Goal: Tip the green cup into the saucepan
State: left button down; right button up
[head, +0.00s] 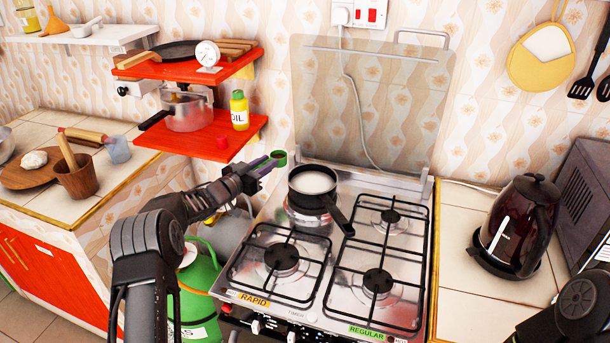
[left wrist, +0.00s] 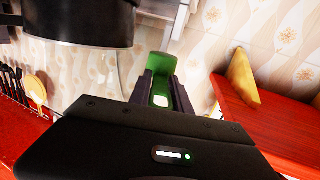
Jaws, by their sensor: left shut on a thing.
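The small green cup (head: 278,156) is held by my left gripper (head: 266,166), just left of and slightly above the black saucepan's rim in the head view. In the left wrist view the green cup (left wrist: 160,68) sits between the two dark fingers of my left gripper (left wrist: 162,92). The black saucepan (head: 308,200) is at the back left of the hob, with something white inside and its handle pointing toward the front right. I cannot tell whether the cup is tilted or what it holds. My right gripper is out of view.
A red two-tier shelf (head: 198,143) with a glass pot (head: 188,112) and oil bottle (head: 239,110) hangs left of the hob. The raised glass hob lid (head: 370,105) stands behind. A kettle (head: 515,228) is on the right counter. The front burners are empty.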

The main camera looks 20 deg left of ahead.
pick_arm(q)
jog(key=shift+d+r, duration=0.1)
jog(key=shift+d, duration=0.05)
jog(key=shift+s+d+r+m+b, duration=0.35)
jog(key=shift+d+r+m+b, duration=0.15)
jog(key=shift+d+m, duration=0.4)
jog(key=shift+s+d+r+m+b, duration=0.35)
jog(key=shift+d+m+b, duration=0.2)
jog(key=shift+d+m, duration=0.3)
jog(key=shift+s+d+r+m+b, duration=0.3)
jog(key=shift+d+r+m+b, duration=0.3)
jog(key=shift+m, duration=0.45)
jog(key=shift+d+f, duration=0.1)
jog(key=shift+d, duration=0.05)
